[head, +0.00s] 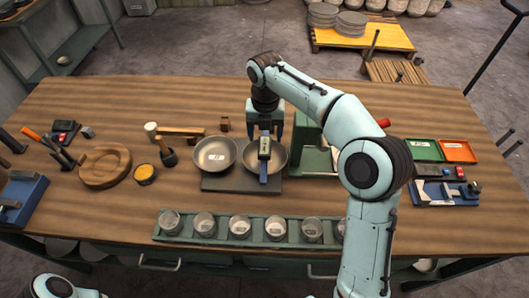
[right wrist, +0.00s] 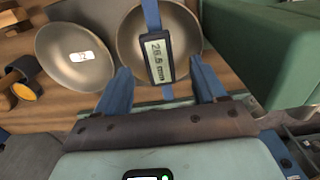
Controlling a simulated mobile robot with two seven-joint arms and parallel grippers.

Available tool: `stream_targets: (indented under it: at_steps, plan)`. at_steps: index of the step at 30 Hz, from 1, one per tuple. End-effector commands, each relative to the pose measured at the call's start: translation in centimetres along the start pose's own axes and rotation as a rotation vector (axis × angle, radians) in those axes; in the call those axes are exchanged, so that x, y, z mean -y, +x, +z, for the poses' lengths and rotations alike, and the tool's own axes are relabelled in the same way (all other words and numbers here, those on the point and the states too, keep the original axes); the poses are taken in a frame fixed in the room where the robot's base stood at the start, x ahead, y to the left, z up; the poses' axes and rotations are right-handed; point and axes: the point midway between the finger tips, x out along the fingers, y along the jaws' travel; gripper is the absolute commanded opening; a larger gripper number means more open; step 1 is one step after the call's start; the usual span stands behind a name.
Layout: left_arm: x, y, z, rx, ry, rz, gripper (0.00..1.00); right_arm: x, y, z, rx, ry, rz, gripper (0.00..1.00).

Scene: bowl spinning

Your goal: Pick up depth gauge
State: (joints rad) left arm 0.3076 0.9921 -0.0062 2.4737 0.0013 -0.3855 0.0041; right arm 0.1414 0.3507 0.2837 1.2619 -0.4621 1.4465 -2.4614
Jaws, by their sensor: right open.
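The depth gauge (head: 264,149) has a grey display and a blue bar. It lies across the right metal bowl (head: 280,162); in the right wrist view the gauge (right wrist: 158,54) reads about 26.6 mm. My right gripper (head: 265,130) is above the far side of that bowl, pointing down. In the right wrist view its two blue fingers (right wrist: 163,80) are spread wide, one on each side of the gauge, with gaps between. It holds nothing. The far end of the gauge is partly hidden by the gripper in the head view. My left gripper is not in view.
A second metal bowl (head: 214,155) stands just left, on the same dark board (head: 228,184). A green machine (head: 312,160) stands close on the right, partly behind my arm. A green rack (head: 185,237) of several cups lies in front. A wooden ring (head: 92,180) is farther left.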

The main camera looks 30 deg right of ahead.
Motion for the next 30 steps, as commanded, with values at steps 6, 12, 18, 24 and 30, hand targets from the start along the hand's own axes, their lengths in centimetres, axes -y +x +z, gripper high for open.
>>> stream_targets:
  at_steps: [6, 12, 18, 24, 30]
  plan:
    - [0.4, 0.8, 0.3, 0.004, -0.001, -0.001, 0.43, 0.0, 2.3, -0.4, -0.002, 0.001, -0.002, 0.7]
    - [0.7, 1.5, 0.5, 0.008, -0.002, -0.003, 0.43, 0.0, 4.9, -0.5, 0.0, 0.002, -0.001, 0.7]
    - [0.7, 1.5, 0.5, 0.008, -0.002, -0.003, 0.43, -0.1, 5.3, -0.5, 0.001, 0.001, 0.001, 0.7]
    - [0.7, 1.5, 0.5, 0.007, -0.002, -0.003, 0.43, -0.1, 5.3, -0.5, 0.001, 0.001, 0.001, 0.38]
    - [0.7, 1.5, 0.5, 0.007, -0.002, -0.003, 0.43, -0.1, 5.2, -0.5, 0.002, 0.001, 0.002, 0.0]
